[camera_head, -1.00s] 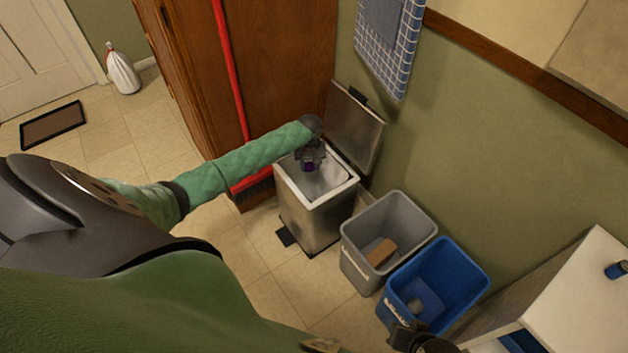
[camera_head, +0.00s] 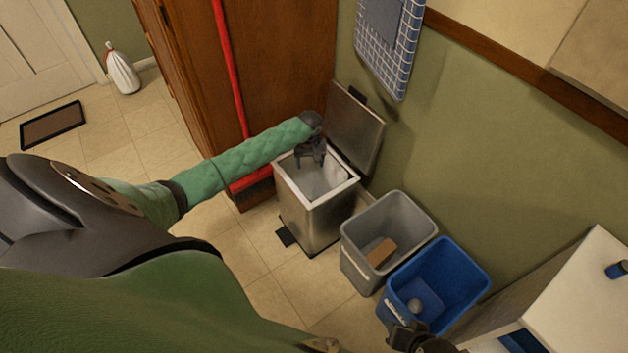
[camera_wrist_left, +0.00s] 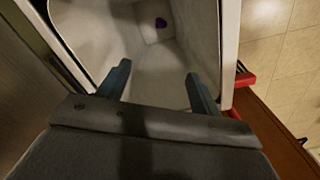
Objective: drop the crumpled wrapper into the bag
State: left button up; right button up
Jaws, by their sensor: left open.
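My left gripper (camera_head: 311,163) is over the bin mouth, open and empty, fingers pointing down, apart from the wrapper. It also shows in the left wrist view (camera_wrist_left: 158,82). My right gripper (camera_head: 402,338) shows partly at the bottom edge; its jaws are unclear.
The bin's lid (camera_head: 355,128) stands raised behind it. A grey bin (camera_head: 400,210) with a brown block and a blue bin (camera_head: 465,265) with a round grey thing stand to the right. A wooden cabinet (camera_head: 285,70) and red-handled broom (camera_head: 231,75) are behind my left arm.

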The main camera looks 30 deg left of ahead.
pick_arm(q)
notch_tip(320, 180, up, 6)
jog(key=shift+r, duration=0.15)
pick_arm(e)
jog(key=shift+f, duration=0.55)
jog(key=shift+w+r, duration=0.1)
jog(key=shift+r, duration=0.1)
